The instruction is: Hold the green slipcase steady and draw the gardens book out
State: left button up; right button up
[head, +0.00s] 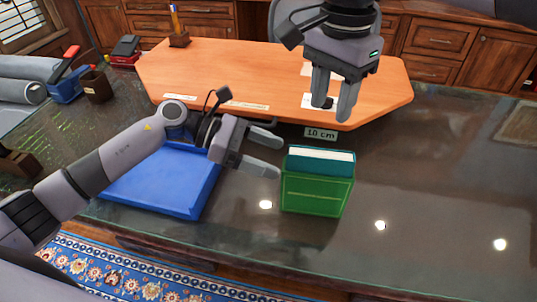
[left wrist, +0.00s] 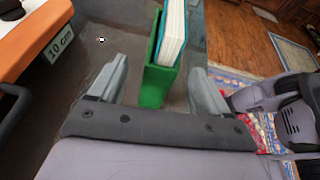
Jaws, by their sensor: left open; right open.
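The green slipcase (head: 317,192) stands upright on the dark glossy tabletop, in the middle of the head view. A book with teal covers and white pages (head: 320,155) sits in it, its top edge showing above the case; I cannot read a title. My left gripper (head: 272,157) is open just left of the slipcase. In the left wrist view, the slipcase (left wrist: 155,88) and the book (left wrist: 172,35) lie ahead, between the two spread fingers (left wrist: 160,85), with gaps on both sides. My right gripper (head: 333,107) is open and empty above and behind the slipcase, over the orange board's front edge.
A blue tray (head: 165,180) lies left of the slipcase, under my left arm. A large orange board (head: 220,75) fills the back, with a "10 cm" label (head: 321,134) at its front edge. The tabletop right of the slipcase is clear.

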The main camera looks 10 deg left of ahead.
aim_at(301, 170)
pick_arm(q)
jog(key=shift+m, duration=0.3)
jog(key=x, duration=0.7)
jog(key=shift+s+d+f, duration=0.25)
jog(key=shift+d+f, duration=0.05)
